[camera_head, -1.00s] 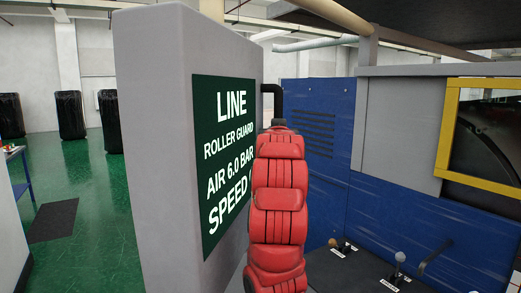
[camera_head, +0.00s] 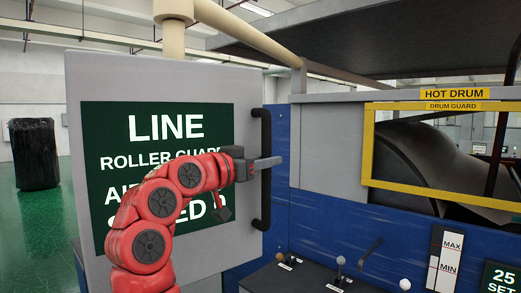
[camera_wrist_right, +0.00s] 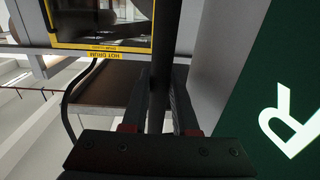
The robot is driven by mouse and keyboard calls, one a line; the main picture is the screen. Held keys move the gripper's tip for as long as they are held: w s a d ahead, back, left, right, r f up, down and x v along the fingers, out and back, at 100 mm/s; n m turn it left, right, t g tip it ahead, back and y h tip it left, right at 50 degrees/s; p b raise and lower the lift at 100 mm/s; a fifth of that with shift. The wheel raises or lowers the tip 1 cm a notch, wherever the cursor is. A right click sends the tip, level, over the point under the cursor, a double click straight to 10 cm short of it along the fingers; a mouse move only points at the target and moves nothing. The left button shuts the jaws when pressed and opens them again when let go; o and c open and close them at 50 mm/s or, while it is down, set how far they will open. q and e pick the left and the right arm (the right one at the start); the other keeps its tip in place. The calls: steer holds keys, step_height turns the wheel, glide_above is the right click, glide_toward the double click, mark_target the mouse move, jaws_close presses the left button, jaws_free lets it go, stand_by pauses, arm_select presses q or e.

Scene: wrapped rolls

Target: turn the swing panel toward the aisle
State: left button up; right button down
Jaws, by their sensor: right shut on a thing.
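The swing panel (camera_head: 85,85) is a thick grey slab with a green sign reading LINE and ROLLER GUARD. In the head view it stands left of centre, its sign face toward me. A black vertical bar handle (camera_head: 266,205) runs along its right edge. My right gripper (camera_head: 270,162) is shut on this handle at mid-height. My red arm crosses the lower part of the sign and hides some text. In the right wrist view the handle (camera_wrist_right: 163,45) passes between the dark fingers of my right gripper (camera_wrist_right: 158,105). My left gripper is not in view.
A blue machine wall (camera_head: 325,225) stands right of the panel, with a yellow-framed drum guard (camera_head: 368,150) above. A black-wrapped roll (camera_head: 35,155) stands on open green floor at left.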

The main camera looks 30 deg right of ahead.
steer(key=s+a+m+g+h+p, duration=0.1)
steer(key=s+a+m+g, duration=0.1)
steer(key=s+a+g, duration=0.1)
steer(key=shift+s+a+f+m+g, duration=0.25)
steer(key=shift+s+g, duration=0.25)
steer(key=shift+s, duration=0.85)
steer(key=c, duration=0.7)
jaws_free()
steer(key=shift+d+r, duration=0.15)
steer(key=s+a+b, duration=0.2)
steer(key=a+b, duration=0.1)
steer(key=a, duration=1.4)
steer(key=shift+a, duration=0.25)
